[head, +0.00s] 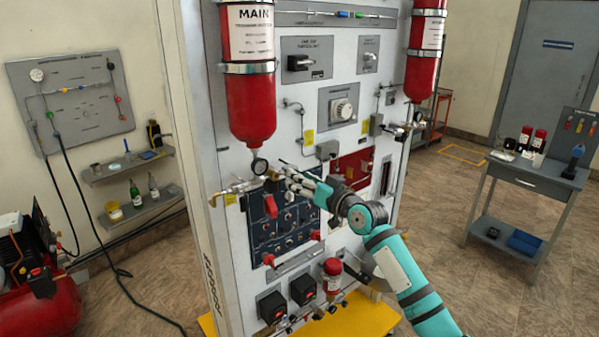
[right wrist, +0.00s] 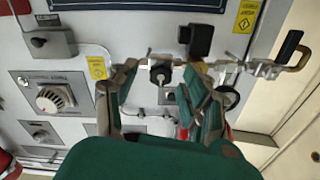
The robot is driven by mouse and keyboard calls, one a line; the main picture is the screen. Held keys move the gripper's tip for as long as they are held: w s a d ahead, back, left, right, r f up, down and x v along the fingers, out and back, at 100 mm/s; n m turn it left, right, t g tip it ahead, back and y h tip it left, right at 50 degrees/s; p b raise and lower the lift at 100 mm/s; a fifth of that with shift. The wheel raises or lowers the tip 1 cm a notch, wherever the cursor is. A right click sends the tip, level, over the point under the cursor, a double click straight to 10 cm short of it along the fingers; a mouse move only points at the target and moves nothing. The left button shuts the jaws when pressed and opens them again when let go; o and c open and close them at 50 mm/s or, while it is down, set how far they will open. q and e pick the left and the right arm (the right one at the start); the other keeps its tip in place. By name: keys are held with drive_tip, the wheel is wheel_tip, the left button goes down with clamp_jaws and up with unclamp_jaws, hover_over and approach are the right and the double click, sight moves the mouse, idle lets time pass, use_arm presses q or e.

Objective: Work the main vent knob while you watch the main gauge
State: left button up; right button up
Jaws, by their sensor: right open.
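The main gauge (head: 259,166) is a small round dial under the red cylinder marked MAIN (head: 249,100). Its reading is too small to tell. In the right wrist view its dark round rim (right wrist: 228,97) shows beside the right finger. A dark round knob (right wrist: 160,74), which looks like the main vent knob, sits on the pipe line. My right gripper (head: 284,176) is at this pipe line, just right of the gauge. In the right wrist view its open fingers (right wrist: 160,90) stand on either side of the knob; contact cannot be told. My left gripper is not in view.
A brass valve (head: 235,189) is left of the gauge. A red handle (head: 270,206) hangs just below, over the dark switch panel (head: 262,232). A pale dial knob (head: 342,109) is up to the right. A side table (head: 530,174) stands apart at right.

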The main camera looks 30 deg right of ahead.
drive_tip(key=shift+w+a, duration=0.15)
drive_tip(key=shift+w, duration=0.5)
clamp_jaws()
